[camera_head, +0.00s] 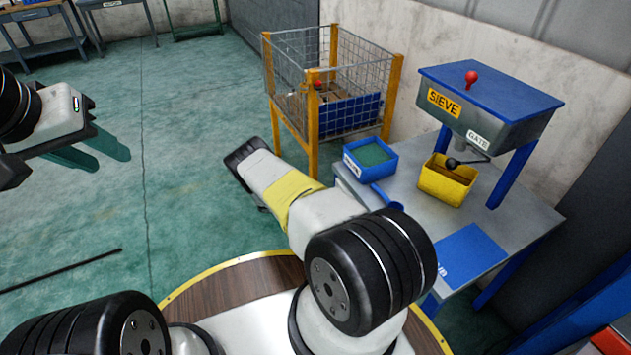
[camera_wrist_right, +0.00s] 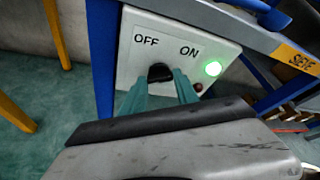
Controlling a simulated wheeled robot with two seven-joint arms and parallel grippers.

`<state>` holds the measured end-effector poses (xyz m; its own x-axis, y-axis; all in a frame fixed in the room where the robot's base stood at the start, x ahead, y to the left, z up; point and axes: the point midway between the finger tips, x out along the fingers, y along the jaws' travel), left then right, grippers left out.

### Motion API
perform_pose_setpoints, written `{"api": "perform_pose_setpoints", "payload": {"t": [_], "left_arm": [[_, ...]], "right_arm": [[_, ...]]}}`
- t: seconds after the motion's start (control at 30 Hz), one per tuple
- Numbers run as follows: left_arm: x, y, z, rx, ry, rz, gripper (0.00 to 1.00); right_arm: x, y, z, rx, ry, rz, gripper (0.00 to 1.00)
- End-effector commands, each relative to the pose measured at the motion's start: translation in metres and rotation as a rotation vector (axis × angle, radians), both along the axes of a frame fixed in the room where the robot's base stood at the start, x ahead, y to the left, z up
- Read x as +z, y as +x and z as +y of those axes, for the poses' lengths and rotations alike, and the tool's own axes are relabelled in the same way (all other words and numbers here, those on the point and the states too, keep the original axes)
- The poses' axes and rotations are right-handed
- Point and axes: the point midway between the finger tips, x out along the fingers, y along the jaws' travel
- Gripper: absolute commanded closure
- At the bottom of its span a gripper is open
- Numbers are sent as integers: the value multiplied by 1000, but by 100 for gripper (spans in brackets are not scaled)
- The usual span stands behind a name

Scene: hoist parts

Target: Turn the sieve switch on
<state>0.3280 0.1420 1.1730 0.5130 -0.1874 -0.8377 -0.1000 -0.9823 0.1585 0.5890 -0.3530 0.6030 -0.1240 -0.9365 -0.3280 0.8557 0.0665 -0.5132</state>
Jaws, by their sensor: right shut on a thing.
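The white switch plate (camera_wrist_right: 185,45) with OFF and ON labels is mounted under the blue table frame in the right wrist view. Its black knob (camera_wrist_right: 159,72) sits between the fingers of my right gripper (camera_wrist_right: 160,88), which is shut on it. A green lamp (camera_wrist_right: 213,68) on the plate is lit, with a small dark reddish round part below it. The knob's exact pointing direction is partly hidden by the fingers. In the head view the right fingers and the switch are out of sight. My left gripper (camera_head: 101,152) is open and empty over the floor at the left.
The blue and grey sieve (camera_head: 490,102) stands on a grey table (camera_head: 410,195) with a yellow bin (camera_head: 447,180), a blue bin (camera_head: 371,160) and a blue scoop (camera_head: 387,198). A wire cage (camera_head: 380,68) on yellow posts stands behind. Floor at the left is mostly clear.

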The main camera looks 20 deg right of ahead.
Motion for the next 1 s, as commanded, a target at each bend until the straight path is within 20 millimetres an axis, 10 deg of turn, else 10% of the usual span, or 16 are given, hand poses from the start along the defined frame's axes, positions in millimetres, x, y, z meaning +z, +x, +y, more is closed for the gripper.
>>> {"api": "perform_pose_setpoints", "payload": {"t": [0.23, 0.27, 0.37, 0.73, 1.0], "left_arm": [[0, 0, 0, 0, 0, 0, 64], [0, 0, 0, 0, 0, 0, 64], [0, 0, 0, 0, 0, 0, 64], [0, 0, 0, 0, 0, 0, 64], [0, 0, 0, 0, 0, 0, 64]], "right_arm": [[0, 0, 0, 2, 2, 1, 100], [0, 0, 0, 2, 2, 1, 60], [0, 0, 0, 2, 1, 0, 42], [1, 1, 4, 2, 1, -1, 42], [15, 7, 44, 3, 1, 0, 42]]}}
